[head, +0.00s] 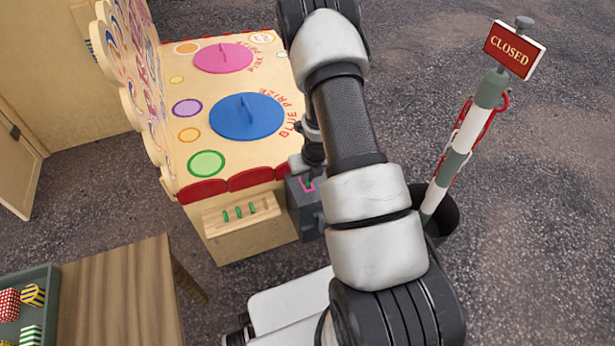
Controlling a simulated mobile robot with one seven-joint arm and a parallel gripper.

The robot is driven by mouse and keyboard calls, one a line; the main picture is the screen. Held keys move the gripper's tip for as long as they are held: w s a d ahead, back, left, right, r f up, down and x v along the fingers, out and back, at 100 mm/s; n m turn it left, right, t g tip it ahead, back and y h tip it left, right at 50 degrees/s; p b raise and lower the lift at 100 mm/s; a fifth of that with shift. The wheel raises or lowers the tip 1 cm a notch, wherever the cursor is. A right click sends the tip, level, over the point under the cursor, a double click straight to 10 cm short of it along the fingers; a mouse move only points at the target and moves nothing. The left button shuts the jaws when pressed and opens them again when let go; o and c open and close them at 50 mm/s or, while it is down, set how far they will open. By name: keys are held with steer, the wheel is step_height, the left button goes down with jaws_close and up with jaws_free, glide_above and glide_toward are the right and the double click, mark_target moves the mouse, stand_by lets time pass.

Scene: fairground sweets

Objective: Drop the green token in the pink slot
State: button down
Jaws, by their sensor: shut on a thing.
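A grey box (306,214) stands against the right front corner of the game stall, and a pink-edged slot (307,187) shows on its top. My gripper (309,178) points down just over this slot, small and partly hidden behind my arm. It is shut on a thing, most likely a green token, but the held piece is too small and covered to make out. I cannot tell whether it touches the slot. Several green tokens (239,211) stand in a wooden rack (212,218) on the stall's front, left of the box.
The stall top has a pink knobbed lid (224,57) and a blue one (246,116). A striped post with a CLOSED sign (513,50) stands at the right. A wooden table (120,300) with a green tray (53,300) is at lower left. The ground at far right is clear.

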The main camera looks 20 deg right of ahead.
steer(key=c, duration=1.8)
jaws_free()
steer(key=p+v, duration=0.8)
steer(key=v, duration=0.9)
steer(key=shift+s+r, duration=0.1)
steer(key=shift+r, duration=0.1)
steer(key=shift+r, duration=0.1)
